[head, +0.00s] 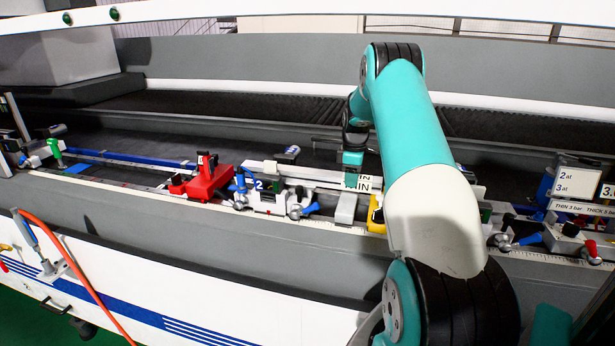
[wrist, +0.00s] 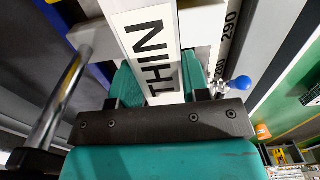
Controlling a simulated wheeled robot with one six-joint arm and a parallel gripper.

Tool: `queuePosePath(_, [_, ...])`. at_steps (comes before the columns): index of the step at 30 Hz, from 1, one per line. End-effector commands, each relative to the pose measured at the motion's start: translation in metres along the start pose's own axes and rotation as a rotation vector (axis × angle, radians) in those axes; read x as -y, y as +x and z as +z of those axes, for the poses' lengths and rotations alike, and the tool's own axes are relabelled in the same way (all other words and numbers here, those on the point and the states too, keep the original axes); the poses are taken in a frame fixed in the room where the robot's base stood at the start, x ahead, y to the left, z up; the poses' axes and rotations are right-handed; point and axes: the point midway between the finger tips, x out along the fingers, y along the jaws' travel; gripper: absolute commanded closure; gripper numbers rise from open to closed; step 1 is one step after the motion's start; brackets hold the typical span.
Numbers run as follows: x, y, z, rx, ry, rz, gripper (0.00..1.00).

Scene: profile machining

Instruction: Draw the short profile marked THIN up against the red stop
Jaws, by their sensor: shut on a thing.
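The short profile marked THIN (wrist: 146,25) is a pale bar with black lettering on a white label. In the wrist view it lies between the two teal fingers of my gripper (wrist: 158,82), which is shut on it. In the head view the pale bar (head: 315,175) runs left from my gripper (head: 354,170), and the arm hides part of the right side. The red stop (head: 203,181) stands on the rail to the left of the bar's left end. A small gap seems to show between them, but contact is hard to judge from here.
A clamp numbered 2 with blue levers (head: 258,190) stands in front of the bar, right of the red stop. A yellow part (head: 376,214) is close to my arm. Further left lie a long blue profile (head: 130,158) and a green-handled clamp (head: 54,149). A sign (head: 575,183) stands at right.

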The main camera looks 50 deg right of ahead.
Motion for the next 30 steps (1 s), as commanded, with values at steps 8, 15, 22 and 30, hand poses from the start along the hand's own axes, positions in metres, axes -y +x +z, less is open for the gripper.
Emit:
queuePosePath(8, [0.006,-0.001,0.000,0.000,0.000,0.000,0.88])
queuePosePath(15, [0.011,-0.001,0.000,-0.001,0.000,0.001,0.88])
queuePosePath(22, [0.015,0.000,0.000,0.000,0.000,0.000,0.88])
queuePosePath(30, [0.017,0.000,0.000,0.000,0.000,0.000,0.88])
